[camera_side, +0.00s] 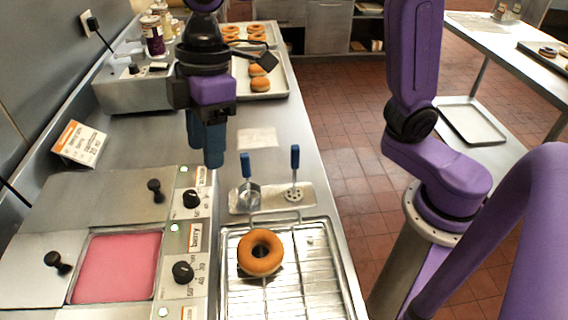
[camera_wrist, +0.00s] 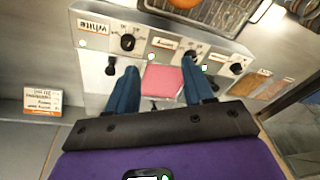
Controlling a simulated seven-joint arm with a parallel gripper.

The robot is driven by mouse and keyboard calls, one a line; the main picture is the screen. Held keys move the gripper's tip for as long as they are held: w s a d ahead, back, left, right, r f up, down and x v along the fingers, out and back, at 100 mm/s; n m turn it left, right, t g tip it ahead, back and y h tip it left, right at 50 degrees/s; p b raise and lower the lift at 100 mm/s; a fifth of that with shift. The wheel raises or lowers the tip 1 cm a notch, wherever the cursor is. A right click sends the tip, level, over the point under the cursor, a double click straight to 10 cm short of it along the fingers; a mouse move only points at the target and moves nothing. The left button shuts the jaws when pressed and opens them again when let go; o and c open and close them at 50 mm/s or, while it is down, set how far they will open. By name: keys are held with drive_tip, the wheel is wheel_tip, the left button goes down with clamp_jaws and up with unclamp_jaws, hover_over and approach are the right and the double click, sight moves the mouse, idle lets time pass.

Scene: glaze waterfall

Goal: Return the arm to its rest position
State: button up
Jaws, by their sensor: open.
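My gripper (camera_side: 206,158) is dark with two blue fingers pointing down. It hangs above the steel counter behind the glaze wells in the side view. In the wrist view my gripper (camera_wrist: 160,90) has its fingers apart with nothing held between them. A plain ring doughnut (camera_side: 260,253) lies on the wire rack (camera_side: 310,275), well apart from my gripper. Part of the doughnut (camera_wrist: 185,3) shows at the top edge of the wrist view.
An open pink glaze well (camera_side: 118,267) is at the front left, beside lidded wells and knobs. A tray of doughnuts (camera_side: 275,85) and jars (camera_side: 153,36) are farther back. A sign (camera_side: 79,143) stands by the wall.

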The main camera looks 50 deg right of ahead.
drive_tip(key=s+d+f+m+h, duration=0.1)
drive_tip(key=s+d+f, duration=0.3)
drive_tip(key=s+d, duration=0.4)
drive_tip(key=s+d+f+m, duration=0.1)
drive_tip(key=s+d+f, duration=0.4)
drive_tip(key=d, duration=0.9)
drive_tip(key=s, duration=0.3)
drive_tip(key=shift+s+d+h, duration=0.3)
drive_tip(key=shift+h, duration=0.1)
